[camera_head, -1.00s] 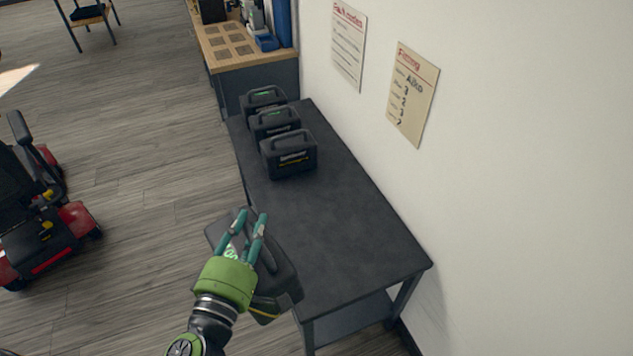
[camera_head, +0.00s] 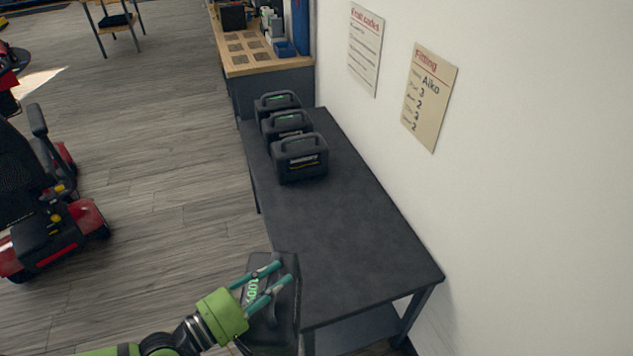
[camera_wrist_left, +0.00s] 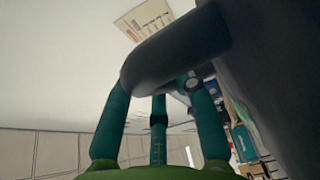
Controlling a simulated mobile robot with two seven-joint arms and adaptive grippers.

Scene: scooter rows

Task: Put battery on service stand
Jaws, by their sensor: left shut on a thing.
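My left gripper (camera_head: 271,286) is shut on the handle of a dark battery (camera_head: 287,319) with a green "100" readout. The battery hangs beside the near left edge of a dark table (camera_head: 338,238). In the left wrist view, the gripper's teal fingers (camera_wrist_left: 160,105) close round the thick dark handle (camera_wrist_left: 178,45), and the battery's body (camera_wrist_left: 275,70) fills the right side. Three similar batteries stand upright in a row on the table's far half; the nearest is the front battery (camera_head: 300,159). I cannot make out a service stand for certain. My right gripper is not in view.
The table's near half is bare. A wooden-topped bench (camera_head: 262,57) with square pads and tools stands beyond it. A white wall with a fitting note (camera_head: 429,96) runs along the right. A red and black scooter (camera_head: 45,225) stands at left on open floor.

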